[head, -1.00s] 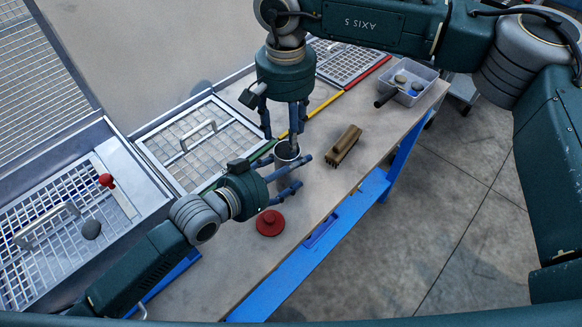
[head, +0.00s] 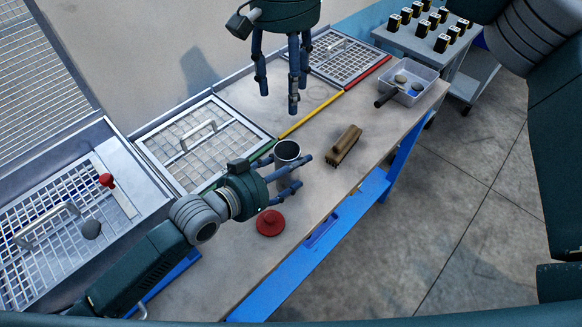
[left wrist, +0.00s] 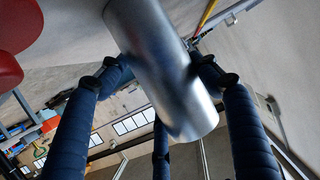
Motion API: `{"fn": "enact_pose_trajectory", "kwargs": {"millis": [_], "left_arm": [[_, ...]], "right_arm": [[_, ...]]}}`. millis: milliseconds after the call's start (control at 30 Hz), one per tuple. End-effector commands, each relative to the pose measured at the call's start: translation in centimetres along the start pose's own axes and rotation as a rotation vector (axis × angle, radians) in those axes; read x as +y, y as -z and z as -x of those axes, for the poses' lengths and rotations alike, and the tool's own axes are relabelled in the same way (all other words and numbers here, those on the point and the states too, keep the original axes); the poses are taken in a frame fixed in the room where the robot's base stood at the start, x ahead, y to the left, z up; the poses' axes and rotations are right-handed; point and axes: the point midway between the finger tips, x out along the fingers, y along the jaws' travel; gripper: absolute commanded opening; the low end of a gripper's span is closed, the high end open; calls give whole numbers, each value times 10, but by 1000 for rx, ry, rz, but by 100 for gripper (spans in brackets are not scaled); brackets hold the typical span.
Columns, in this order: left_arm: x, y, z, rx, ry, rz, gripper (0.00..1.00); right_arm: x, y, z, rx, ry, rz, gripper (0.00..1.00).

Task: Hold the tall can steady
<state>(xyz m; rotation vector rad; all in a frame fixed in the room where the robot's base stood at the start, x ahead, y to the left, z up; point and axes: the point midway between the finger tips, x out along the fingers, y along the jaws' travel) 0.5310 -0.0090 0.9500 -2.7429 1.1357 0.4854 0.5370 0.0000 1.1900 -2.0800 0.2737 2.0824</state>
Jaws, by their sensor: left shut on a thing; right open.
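The tall can (head: 287,154) is a grey metal cylinder with a dark open top, standing on the bench. My left gripper (head: 290,178) is shut on it from the lower left. In the left wrist view the can (left wrist: 160,70) lies between the blue fingers of the left gripper (left wrist: 160,90). My right gripper (head: 278,85) is open and empty, above and behind the can. A red lid-like disc with a knob (head: 270,222) lies on the bench in front of the can.
A brown brush (head: 344,145) lies right of the can. A clear bin (head: 412,84) with stones stands at the far right. Sieve frames with handles (head: 205,142) line the back. A cart (head: 455,65) holds several dark blocks.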

Motion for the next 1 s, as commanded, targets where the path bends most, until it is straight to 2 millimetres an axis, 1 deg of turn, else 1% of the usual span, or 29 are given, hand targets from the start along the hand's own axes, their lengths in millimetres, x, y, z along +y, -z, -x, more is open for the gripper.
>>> {"fn": "enact_pose_trajectory", "kwargs": {"millis": [133, 167, 200, 233, 267, 533, 633, 767, 900, 1000], "left_arm": [[0, 0, 0, 0, 0, 0, 6], [0, 0, 0, 0, 0, 0, 69], [0, 0, 0, 0, 0, 0, 77], [0, 0, 0, 0, 0, 0, 83], [0, 0, 0, 0, 0, 0, 86], [0, 0, 0, 0, 0, 0, 86], [0, 0, 6, 0, 0, -1, 86], [0, -1, 26, -2, 1, -3, 86], [0, -1, 50, -2, 0, -2, 86], [0, -2, 64, -2, 0, -1, 86]], "right_arm": [[0, 0, 0, 0, 0, 0, 53], [0, 0, 0, 0, 0, 0, 53], [0, 0, 0, 0, 0, 0, 53], [0, 0, 0, 0, 0, 0, 53], [0, 0, 0, 0, 0, 0, 53], [0, 0, 0, 0, 0, 0, 53], [0, 0, 0, 0, 0, 0, 53], [0, 0, 0, 0, 0, 0, 53], [0, 0, 0, 0, 0, 0, 53], [0, 0, 0, 1, 0, 0, 53]]}}
